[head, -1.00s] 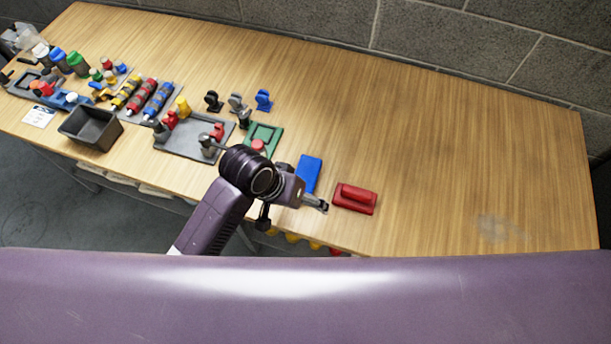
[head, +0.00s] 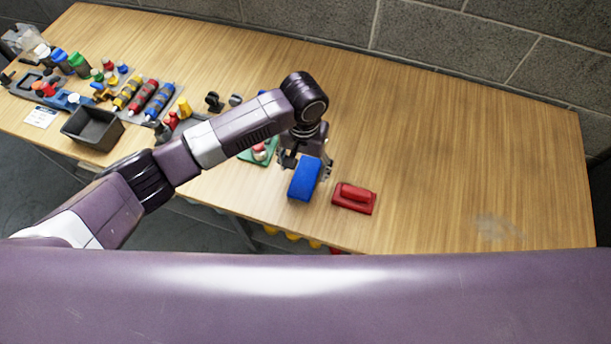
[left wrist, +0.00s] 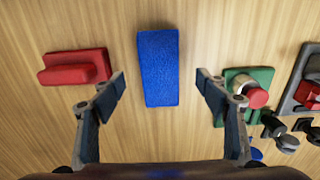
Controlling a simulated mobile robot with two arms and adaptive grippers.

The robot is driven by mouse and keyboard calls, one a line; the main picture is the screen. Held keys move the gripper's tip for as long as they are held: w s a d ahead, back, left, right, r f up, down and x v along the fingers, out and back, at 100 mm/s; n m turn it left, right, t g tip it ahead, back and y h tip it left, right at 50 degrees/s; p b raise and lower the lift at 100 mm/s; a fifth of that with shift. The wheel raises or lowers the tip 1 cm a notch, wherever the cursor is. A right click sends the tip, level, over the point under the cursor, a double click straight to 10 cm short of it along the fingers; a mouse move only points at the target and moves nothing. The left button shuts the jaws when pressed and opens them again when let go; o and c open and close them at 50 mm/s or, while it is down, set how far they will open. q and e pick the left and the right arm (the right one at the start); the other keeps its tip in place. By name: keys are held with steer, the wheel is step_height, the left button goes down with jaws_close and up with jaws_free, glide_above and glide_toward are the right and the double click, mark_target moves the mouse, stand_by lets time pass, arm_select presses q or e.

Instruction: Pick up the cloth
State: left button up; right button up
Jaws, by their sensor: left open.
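The cloth (head: 303,184) is a blue, rough-textured rectangular block lying on the wooden table, near its front edge. It also shows in the left wrist view (left wrist: 158,67), upright in the picture between the fingertips. My left gripper (head: 306,166) points down over the far end of the cloth, with one finger on each side. In the left wrist view my left gripper (left wrist: 161,82) is open and empty, with a gap on both sides of the cloth. Its height above the cloth is hard to tell. My right gripper is in neither view.
A red block with a handle (head: 354,197) lies close to the right of the cloth. A green pad with a red-topped knob (left wrist: 257,97) lies on the other side. A dark bin (head: 92,128) and several tools stand at left. The table's right side is largely clear.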

mark_target(304, 179)
arm_select(q)
step_height(304, 179, down, 5)
steer(key=shift+s+r+p, duration=0.1)
steer(key=shift+s+p, duration=0.05)
steer(key=shift+p, duration=0.45)
steer(key=c, duration=1.2)
